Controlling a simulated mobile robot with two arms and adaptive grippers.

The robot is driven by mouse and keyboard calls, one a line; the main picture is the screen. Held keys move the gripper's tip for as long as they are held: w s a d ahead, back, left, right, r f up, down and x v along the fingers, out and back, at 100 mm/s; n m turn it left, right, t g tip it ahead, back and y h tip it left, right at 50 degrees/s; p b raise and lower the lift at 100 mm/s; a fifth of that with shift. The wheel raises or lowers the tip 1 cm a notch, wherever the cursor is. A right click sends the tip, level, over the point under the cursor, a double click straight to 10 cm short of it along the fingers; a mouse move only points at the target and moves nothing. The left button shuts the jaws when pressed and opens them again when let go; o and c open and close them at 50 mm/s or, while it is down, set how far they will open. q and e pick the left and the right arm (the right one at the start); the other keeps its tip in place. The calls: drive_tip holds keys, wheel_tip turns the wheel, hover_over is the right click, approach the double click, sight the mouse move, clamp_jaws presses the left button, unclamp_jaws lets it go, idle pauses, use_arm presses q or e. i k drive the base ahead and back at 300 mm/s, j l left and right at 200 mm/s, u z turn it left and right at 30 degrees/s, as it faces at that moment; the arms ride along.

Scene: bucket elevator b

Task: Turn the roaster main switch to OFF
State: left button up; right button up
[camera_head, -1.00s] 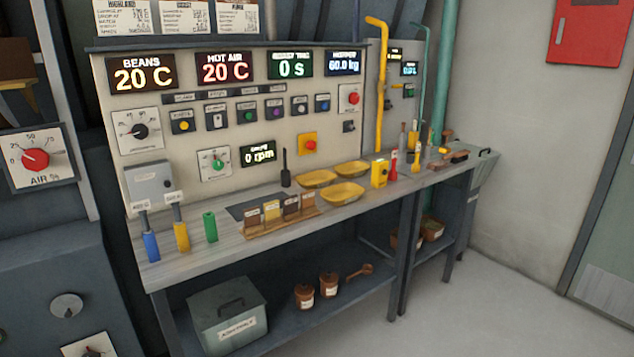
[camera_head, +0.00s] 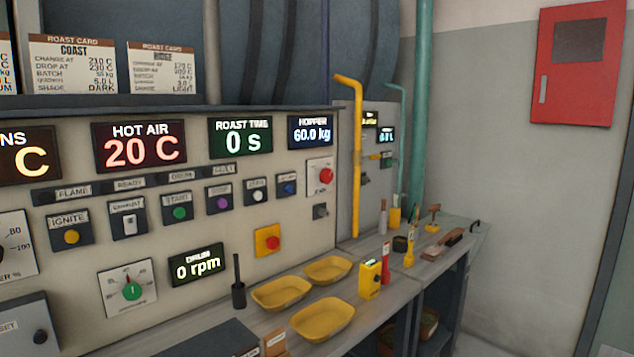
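The roaster control panel (camera_head: 215,258) fills the left and middle of the view. At its right end, below the hopper display, a red round knob (camera_head: 326,175) sits on a pale plate. It may be the main switch, but its label and position are too small to read. A small dark switch (camera_head: 320,211) is just below it. A red button on a yellow plate (camera_head: 268,240) is lower on the panel. Neither of my grippers is in view.
The bench below the panel holds yellow trays (camera_head: 282,292), a yellow handheld device (camera_head: 370,279) and small tools. A yellow pipe (camera_head: 357,160) rises just right of the panel. A red cabinet (camera_head: 577,95) hangs on the right wall. Open floor lies at the lower right.

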sight(326, 174)
drive_tip(key=i+l, duration=0.2)
drive_tip(key=l, duration=0.2)
drive_tip(key=i+l, duration=0.2)
drive_tip(key=l, duration=0.2)
drive_tip(key=i+l, duration=0.2)
drive_tip(key=l, duration=0.2)
drive_tip(key=i+l+z, duration=0.1)
drive_tip(key=l, duration=0.3)
drive_tip(key=i+l, duration=0.35)
